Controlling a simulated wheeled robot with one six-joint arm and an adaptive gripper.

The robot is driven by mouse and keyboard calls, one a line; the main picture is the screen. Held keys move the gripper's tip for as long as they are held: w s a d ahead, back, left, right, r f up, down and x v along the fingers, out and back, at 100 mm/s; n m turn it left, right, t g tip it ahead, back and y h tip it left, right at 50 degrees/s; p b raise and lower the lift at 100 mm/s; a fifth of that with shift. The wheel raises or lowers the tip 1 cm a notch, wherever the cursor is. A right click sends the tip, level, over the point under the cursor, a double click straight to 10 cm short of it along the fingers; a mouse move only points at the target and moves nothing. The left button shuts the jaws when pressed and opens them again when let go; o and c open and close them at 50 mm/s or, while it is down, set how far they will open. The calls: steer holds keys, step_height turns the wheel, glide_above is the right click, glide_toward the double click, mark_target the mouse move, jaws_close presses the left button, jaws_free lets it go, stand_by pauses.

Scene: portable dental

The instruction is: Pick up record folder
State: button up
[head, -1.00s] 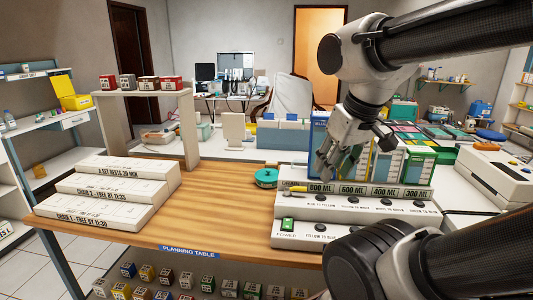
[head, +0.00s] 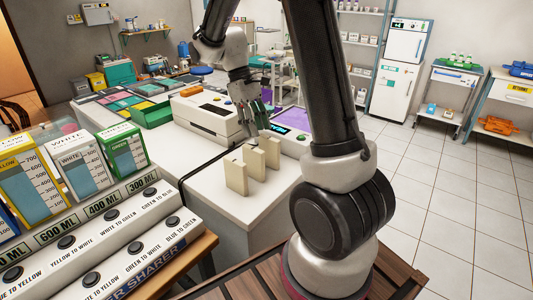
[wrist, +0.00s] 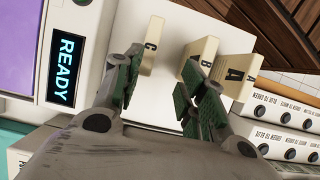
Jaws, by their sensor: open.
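Three thin cream folders stand upright on the white counter (head: 215,190) in the head view: a front-left one (head: 236,174), a middle one (head: 253,161) and a back-right one (head: 270,151). The wrist view shows their letters: folder C (wrist: 152,45), folder B (wrist: 203,60) and folder A (wrist: 235,78). My gripper (head: 259,117) is just behind and above them. In the wrist view my gripper (wrist: 160,85) is open, with its left green-padded finger beside C and its right finger overlapping B. I cannot tell whether either finger touches a folder.
A device with a lit READY screen (wrist: 66,67) is close by on the left in the wrist view. A white box-shaped machine (head: 206,112) stands behind the folders. The water-sharing panel (head: 105,235) with coloured containers is at the left. Open tiled floor (head: 440,190) lies right.

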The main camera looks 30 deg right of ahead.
mark_target(269, 145)
steer(key=x, duration=0.2)
steer(key=d+x, duration=0.1)
steer(key=x, duration=0.2)
steer(key=d+x, duration=0.1)
steer(key=x, duration=0.1)
steer(key=shift+f, duration=0.15)
steer(key=shift+s+f, duration=0.15)
steer(key=shift+f, duration=0.25)
steer(key=shift+a, duration=0.1)
jaws_close()
